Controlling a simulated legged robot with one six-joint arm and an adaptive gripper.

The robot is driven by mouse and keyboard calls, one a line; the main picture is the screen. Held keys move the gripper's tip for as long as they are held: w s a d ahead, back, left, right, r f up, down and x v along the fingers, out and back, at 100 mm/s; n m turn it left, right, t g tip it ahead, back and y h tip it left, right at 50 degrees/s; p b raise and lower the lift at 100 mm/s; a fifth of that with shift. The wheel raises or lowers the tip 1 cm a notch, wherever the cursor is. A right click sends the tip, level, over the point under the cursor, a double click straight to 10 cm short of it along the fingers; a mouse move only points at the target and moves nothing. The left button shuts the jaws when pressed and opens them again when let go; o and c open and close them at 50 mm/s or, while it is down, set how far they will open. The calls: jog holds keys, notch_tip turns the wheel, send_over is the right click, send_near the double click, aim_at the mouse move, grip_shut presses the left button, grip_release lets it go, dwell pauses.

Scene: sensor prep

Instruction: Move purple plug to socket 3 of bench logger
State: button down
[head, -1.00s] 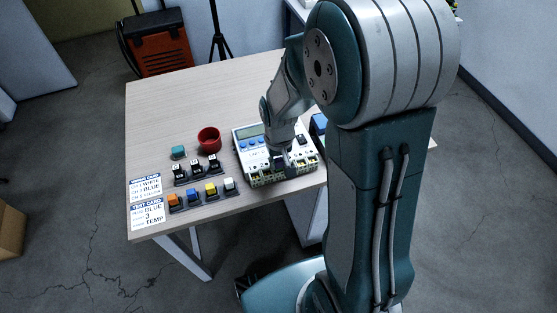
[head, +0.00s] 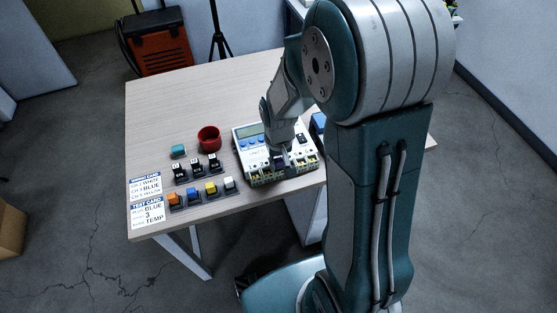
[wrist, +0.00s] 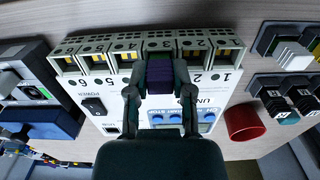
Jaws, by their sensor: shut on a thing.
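The bench logger (head: 244,146) is a white box with a display and blue buttons on the table; its row of sockets shows along the top in the wrist view (wrist: 214,90). My gripper (wrist: 159,88) is shut on the purple plug (wrist: 160,76), one finger on each side. The plug is in line with the third socket from the printed 1, socket 3 (wrist: 160,46), which looks dark green inside. Its front end is at the socket's edge; I cannot tell how deep it sits. In the head view my gripper (head: 281,162) is over the logger's front edge.
A red cup (head: 209,139) and a teal block (head: 178,151) stand left of the logger. Black plugs (head: 197,167) and a row of coloured plugs (head: 210,189) are in holders. Two printed cards (head: 148,212) lie at the left edge. A blue block (wrist: 48,122) is beside the logger.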

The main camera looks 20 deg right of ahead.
jog(key=shift+f, duration=0.15)
jog(key=shift+c, duration=2.1)
grip_release()
jog(key=shift+o, duration=0.8)
jog(key=shift+r, duration=3.55)
